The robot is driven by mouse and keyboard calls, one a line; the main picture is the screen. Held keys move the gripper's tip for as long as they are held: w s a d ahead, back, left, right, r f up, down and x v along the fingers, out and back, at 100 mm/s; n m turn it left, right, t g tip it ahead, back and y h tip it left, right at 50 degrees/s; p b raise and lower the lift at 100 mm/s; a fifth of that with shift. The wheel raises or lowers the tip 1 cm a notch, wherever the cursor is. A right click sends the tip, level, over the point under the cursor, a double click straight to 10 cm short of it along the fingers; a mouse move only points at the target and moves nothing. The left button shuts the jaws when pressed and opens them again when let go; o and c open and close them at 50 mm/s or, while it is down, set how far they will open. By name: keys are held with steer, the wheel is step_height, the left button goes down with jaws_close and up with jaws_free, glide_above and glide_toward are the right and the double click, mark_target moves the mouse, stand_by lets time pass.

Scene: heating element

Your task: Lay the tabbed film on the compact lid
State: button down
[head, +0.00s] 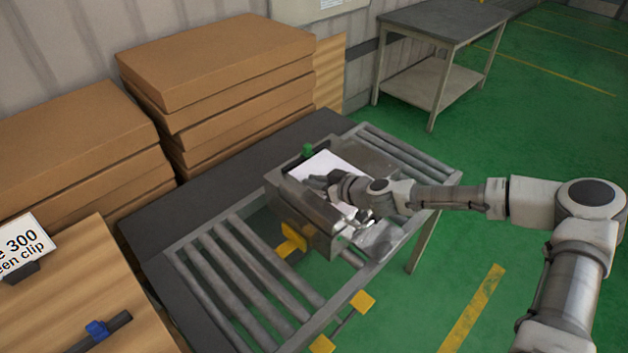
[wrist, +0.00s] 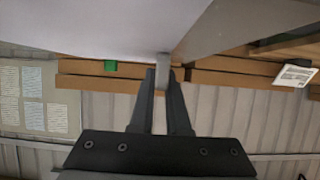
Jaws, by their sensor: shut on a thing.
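The film is a thin white sheet (head: 335,166) over the top of the grey metal unit (head: 318,220) on the roller table. It also fills the upper left of the wrist view (wrist: 110,25). My gripper (head: 314,182) is over the unit, partly covering the sheet. In the wrist view its two fingers (wrist: 163,76) are shut on a small grey tab at the sheet's edge. A grey slanted surface (wrist: 240,22) lies right of the sheet there; I cannot tell if it is the lid. Whether the sheet touches the unit is unclear.
A green clip (head: 307,150) stands at the unit's back edge. A yellow bracket (head: 292,240) is at its front left. Cardboard stacks (head: 215,75) stand behind the roller table (head: 250,262). A grey side table (head: 440,22) is at the back right, with open green floor around it.

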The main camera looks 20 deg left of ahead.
steer(key=c, duration=0.9)
jaws_free()
steer(key=v, duration=1.2)
steer(key=shift+b, duration=0.35)
steer(key=shift+f, duration=0.1)
